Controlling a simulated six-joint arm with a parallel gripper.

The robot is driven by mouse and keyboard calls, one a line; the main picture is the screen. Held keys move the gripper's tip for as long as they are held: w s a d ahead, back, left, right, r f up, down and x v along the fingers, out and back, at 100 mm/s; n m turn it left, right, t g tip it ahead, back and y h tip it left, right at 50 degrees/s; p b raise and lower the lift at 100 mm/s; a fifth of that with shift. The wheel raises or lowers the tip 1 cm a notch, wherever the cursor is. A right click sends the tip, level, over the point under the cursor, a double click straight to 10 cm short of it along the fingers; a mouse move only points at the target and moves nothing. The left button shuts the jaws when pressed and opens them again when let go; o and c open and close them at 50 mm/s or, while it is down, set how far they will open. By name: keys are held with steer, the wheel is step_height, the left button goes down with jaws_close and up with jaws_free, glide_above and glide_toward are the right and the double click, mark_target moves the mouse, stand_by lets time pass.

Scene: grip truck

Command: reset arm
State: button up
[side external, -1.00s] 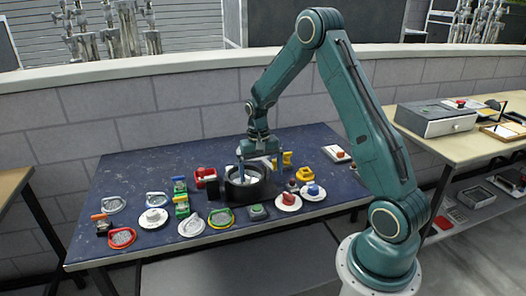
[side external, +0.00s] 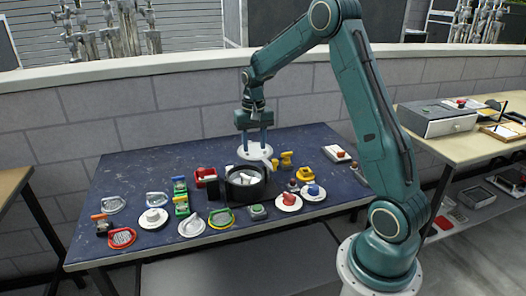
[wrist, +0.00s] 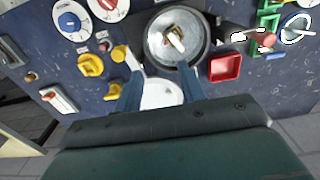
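My gripper (side external: 254,150) hangs above the far part of the dark blue table, just behind a black round pot (side external: 234,193). Its two blue fingers point down and stand apart, with a gap between them. In the wrist view the fingers of my gripper (wrist: 158,82) frame part of a white round dish (wrist: 160,98). This dish (side external: 246,154) also shows below the fingers in the side view. I see nothing clearly held. The pot (wrist: 205,48) has pale pieces inside. My arm is bent at the elbow, high above the table.
Dishes, stamps and small coloured blocks crowd the table around the pot. A red tray (wrist: 226,68) and yellow pieces (wrist: 91,65) lie near the fingers. A side bench with a grey box (side external: 436,118) stands at right. The table's far left is clear.

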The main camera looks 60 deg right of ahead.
steer(key=shift+r, duration=0.15)
steer(key=s+a+r+n+t, duration=0.1)
steer(key=s+a+r+n, duration=0.1)
steer(key=s+a+r, duration=0.3)
steer(key=s+a+r+n+t, duration=0.1)
steer(key=s+a+r+n, duration=0.15)
steer(key=a+r, duration=0.5)
steer(key=s+a+r+n+t, duration=0.1)
steer(key=s+a, duration=0.3)
steer(key=s, duration=0.4)
steer(key=s+a+r+n+t, duration=0.1)
steer(key=s+a+n+t, duration=0.1)
steer(key=s+a, duration=0.3)
steer(key=shift+s+a+n+t, duration=0.25)
steer(key=shift+s+n, duration=0.5)
steer(key=shift+s, duration=0.85)
